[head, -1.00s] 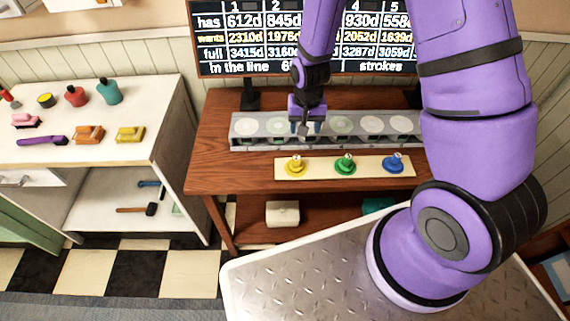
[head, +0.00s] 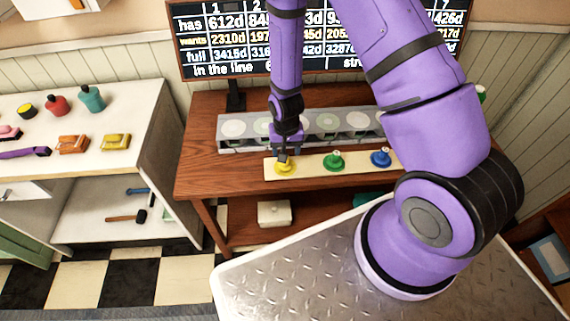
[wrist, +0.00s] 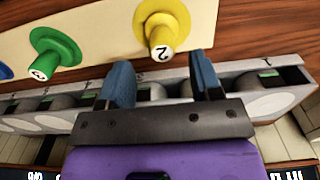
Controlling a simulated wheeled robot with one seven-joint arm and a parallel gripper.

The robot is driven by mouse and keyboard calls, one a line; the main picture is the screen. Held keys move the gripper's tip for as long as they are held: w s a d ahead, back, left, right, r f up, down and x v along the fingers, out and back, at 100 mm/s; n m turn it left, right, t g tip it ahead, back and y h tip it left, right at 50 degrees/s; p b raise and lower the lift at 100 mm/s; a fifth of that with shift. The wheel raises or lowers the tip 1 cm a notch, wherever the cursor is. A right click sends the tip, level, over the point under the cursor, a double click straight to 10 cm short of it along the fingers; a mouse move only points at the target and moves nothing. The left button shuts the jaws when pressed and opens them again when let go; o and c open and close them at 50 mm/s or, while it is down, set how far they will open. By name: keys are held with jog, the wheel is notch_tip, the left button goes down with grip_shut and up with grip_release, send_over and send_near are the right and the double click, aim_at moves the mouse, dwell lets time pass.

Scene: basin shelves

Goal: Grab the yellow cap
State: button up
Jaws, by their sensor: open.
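The yellow cap (head: 284,168) sits on the left part of a pale board on the wooden table. In the wrist view the yellow cap (wrist: 162,27) has a knob marked 2 and stands just beyond my fingertips, roughly midway between them. My gripper (head: 285,154) is at the cap's back side in the head view and partly covers it. In the wrist view my gripper (wrist: 158,72) has its two blue fingers apart with nothing between them. I cannot tell the exact height of the fingers over the cap.
A green cap (head: 334,161) and a blue cap (head: 381,157) stand to the right on the same board (head: 308,170). A grey rack (head: 228,146) with several round basins lies behind it. A number screen (head: 215,40) stands at the back. A white shelf (head: 140,120) is at left.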

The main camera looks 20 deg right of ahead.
jog(key=shift+a+f, duration=0.2)
jog(key=shift+f, duration=1.85)
jog(key=shift+c, duration=0.4)
jog(key=c, duration=1)
